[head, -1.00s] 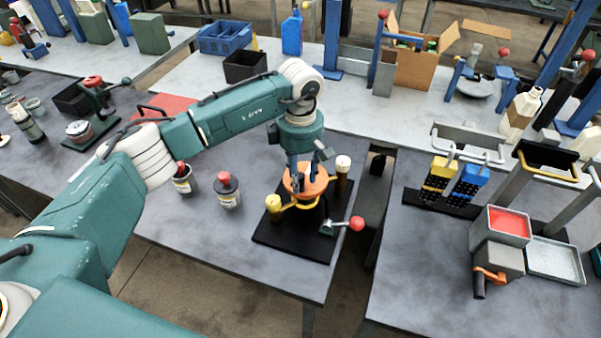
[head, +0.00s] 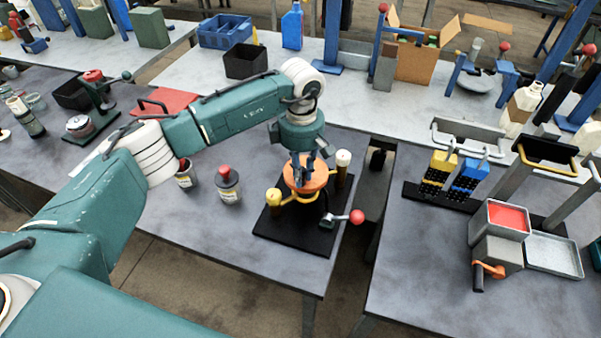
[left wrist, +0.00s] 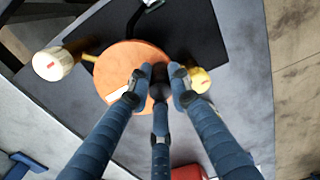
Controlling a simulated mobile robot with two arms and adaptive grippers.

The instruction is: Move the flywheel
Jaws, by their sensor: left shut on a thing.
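The flywheel (head: 318,181) is an orange disc on a stand with a black base plate (head: 300,242) on the middle table. It also shows as an orange disc in the left wrist view (left wrist: 115,72). My left gripper (head: 305,180) comes down on it from above. In the left wrist view the blue fingers of my left gripper (left wrist: 159,82) close around a dark hub at the disc's edge side nearest them. The fingers hide part of the disc and hub. My right gripper is not in view.
A yellow-topped post (head: 273,197) and a white-topped post (head: 343,160) flank the disc. A red-knobbed lever (head: 357,216) sticks out at the front right. A red-capped container (head: 228,185) stands to the left. A gap separates this table from the right one.

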